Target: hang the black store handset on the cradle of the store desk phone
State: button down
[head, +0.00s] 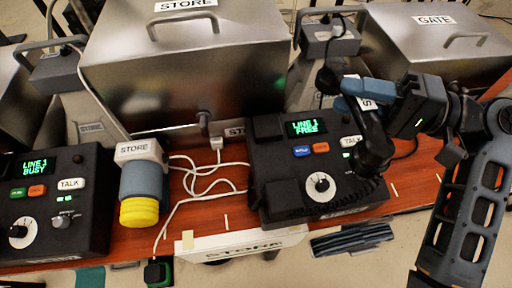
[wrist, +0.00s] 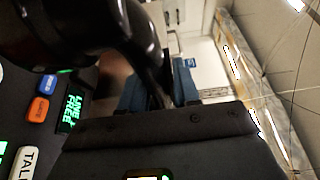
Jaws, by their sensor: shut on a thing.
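My gripper (head: 352,88) is shut on the black store handset (head: 372,128), around its handle. The handset is held tilted above the right side of the store desk phone (head: 262,170), its lower end over or near the phone's right edge; I cannot tell if they touch. A white tag starting with S shows by the handle. The phone's screen reads LINE 1 FREE. The phone's buttons show at the left.
A second desk phone (head: 85,165) reads LINE 1 BUSY at left. A grey-blue object with a yellow end (head: 140,212), tagged STORE, stands between the phones among white cables (head: 205,178). Metal boxes (head: 185,75) and grey stands (head: 330,45) crowd the back.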

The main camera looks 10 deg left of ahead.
jog(key=shift+s+a+f, duration=0.3)
jog(key=shift+a+f, duration=1.45)
jog(key=shift+a, duration=0.1)
jog(key=shift+s+a+f, duration=0.35)
jog(key=shift+a+f, duration=1.45)
jog(key=shift+s+a+f, duration=0.3)
jog(key=shift+a+f, duration=1.45)
jog(key=shift+a, duration=0.1)
jog(key=shift+f, duration=0.15)
jog(key=c, duration=0.8)
grip_release()
jog(key=shift+p, duration=0.3)
jog(key=d, duration=0.4)
jog(key=s+d+b, duration=0.1)
jog(key=d, duration=0.7)
jog(key=shift+s, duration=0.25)
jog(key=shift+s, duration=0.1)
